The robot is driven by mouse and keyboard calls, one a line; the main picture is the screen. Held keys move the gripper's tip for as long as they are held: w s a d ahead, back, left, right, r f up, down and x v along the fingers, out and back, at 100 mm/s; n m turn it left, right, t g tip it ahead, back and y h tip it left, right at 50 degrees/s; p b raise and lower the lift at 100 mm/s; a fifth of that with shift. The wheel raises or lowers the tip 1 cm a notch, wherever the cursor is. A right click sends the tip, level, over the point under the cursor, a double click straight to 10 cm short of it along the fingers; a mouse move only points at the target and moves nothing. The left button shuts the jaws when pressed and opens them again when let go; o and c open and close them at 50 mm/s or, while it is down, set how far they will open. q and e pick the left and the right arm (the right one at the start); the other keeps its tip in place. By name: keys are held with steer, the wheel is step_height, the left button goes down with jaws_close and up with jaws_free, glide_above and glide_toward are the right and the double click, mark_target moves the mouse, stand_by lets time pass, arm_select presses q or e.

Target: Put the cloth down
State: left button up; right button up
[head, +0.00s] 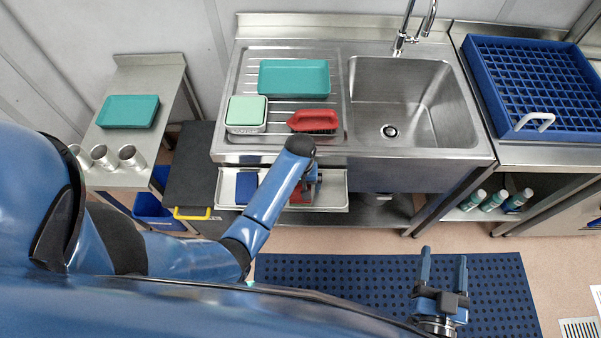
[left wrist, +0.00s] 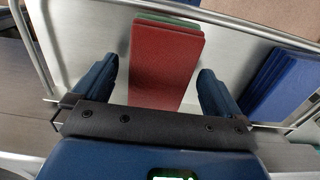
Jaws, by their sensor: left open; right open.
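A red folded cloth (left wrist: 166,62) lies in a shallow steel tray (head: 334,196), on top of something green whose edge shows; in the head view the cloth is mostly hidden by my left arm. My left gripper (left wrist: 158,84) is open, with one finger on each side of the cloth and a gap between each finger and the cloth. In the head view the left gripper (head: 312,176) is over the tray, partly hidden by its own arm. My right gripper (head: 444,260) is open and empty over the dark floor mat.
A blue folded cloth (head: 246,187) lies at the tray's left. Above are the steel sink (head: 410,100), a red-handled brush (head: 314,121), a green-topped box (head: 246,113) and a teal tray (head: 294,78). A blue rack (head: 535,85) stands right. The floor mat (head: 340,275) is clear.

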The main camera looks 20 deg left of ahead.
arm_select(q)
step_height(320, 180, up, 11)
steer(key=t, duration=0.3)
glide_above(301, 187)
steer(key=s+a, duration=0.2)
steer(key=shift+m, duration=0.3)
steer(key=x, duration=0.2)
steer(key=s+x, duration=0.1)
steer(key=x, duration=0.2)
steer(key=shift+f+b, duration=0.3)
steer(key=shift+f, duration=0.05)
steer(key=s+t, duration=0.1)
steer(key=s+a+t, duration=0.1)
steer(key=t, duration=0.1)
steer(key=s+a+t, duration=0.1)
steer(key=shift+s+a+f+m+t+h, duration=0.2)
steer(key=shift+s+f+m+t+h, duration=0.1)
steer(key=shift+s+m+t+h, duration=0.1)
steer(key=s+a+r+m+t, duration=0.1)
steer(key=s+r+t, duration=0.4)
steer(key=s+r, duration=0.2)
steer(key=s+a+r+t, duration=0.2)
steer(key=s+r+t, duration=0.3)
steer(key=r, duration=0.5)
steer(key=shift+s+a+r+m+y, duration=0.25)
steer(key=shift+s+r+m+y, duration=0.15)
steer(key=shift+s, duration=0.75)
steer(key=shift+f, duration=0.2)
